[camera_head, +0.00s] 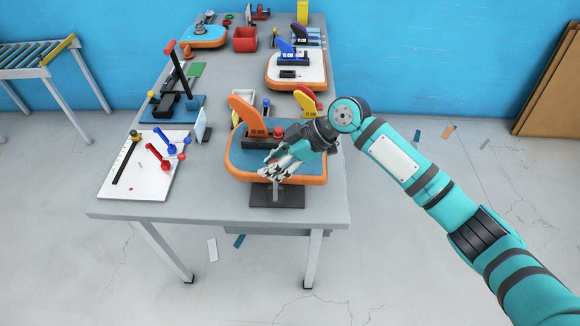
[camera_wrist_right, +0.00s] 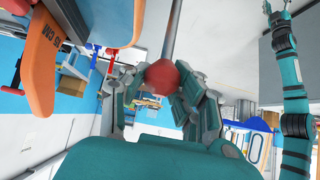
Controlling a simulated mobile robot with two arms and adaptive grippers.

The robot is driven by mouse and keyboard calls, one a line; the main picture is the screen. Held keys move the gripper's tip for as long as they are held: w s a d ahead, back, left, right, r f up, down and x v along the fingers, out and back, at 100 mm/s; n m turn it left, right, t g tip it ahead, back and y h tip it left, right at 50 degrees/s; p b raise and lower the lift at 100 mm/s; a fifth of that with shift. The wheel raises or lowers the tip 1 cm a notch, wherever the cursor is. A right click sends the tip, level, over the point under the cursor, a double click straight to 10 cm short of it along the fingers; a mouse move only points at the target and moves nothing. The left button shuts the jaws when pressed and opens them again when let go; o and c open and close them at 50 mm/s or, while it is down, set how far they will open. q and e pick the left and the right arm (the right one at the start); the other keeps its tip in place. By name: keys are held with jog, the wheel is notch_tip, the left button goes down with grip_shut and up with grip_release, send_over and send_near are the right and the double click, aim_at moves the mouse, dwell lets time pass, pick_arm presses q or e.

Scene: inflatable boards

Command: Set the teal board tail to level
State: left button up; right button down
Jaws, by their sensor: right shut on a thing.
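The board (camera_head: 250,165) with a blue-teal top and an orange rim lies at the near end of the grey table. An orange fin (camera_head: 246,113) stands in a black block on it. My right gripper (camera_head: 275,170) is over the board's near edge. In the right wrist view its fingers (camera_wrist_right: 168,95) are shut around a red ball knob (camera_wrist_right: 168,76) on a grey rod (camera_wrist_right: 172,28). A black stand (camera_head: 277,194) is below the gripper at the board's near edge. The fingers hide the knob in the head view.
A white panel (camera_head: 128,182) with blue and red levers lies left of the board. Behind it is a blue-based black lever fixture (camera_head: 177,107). A white-topped board (camera_head: 308,78) and a red bin (camera_head: 245,39) stand farther back.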

jog(key=shift+w+a+r, duration=0.2)
jog(key=shift+a+r, duration=0.3)
jog(key=shift+a, duration=0.05)
jog(key=c, duration=1.5)
grip_release()
jog(key=shift+c, duration=0.2)
jog(key=o, duration=0.5)
jog(key=shift+s+d, duration=0.2)
jog(key=shift+o, duration=0.2)
jog(key=shift+f, duration=0.2)
jog(key=shift+w+d, duration=0.1)
jog(key=shift+d+r, duration=0.2)
jog(key=v, duration=1.1)
jog(key=shift+r, duration=0.2)
jog(key=shift+d, duration=0.1)
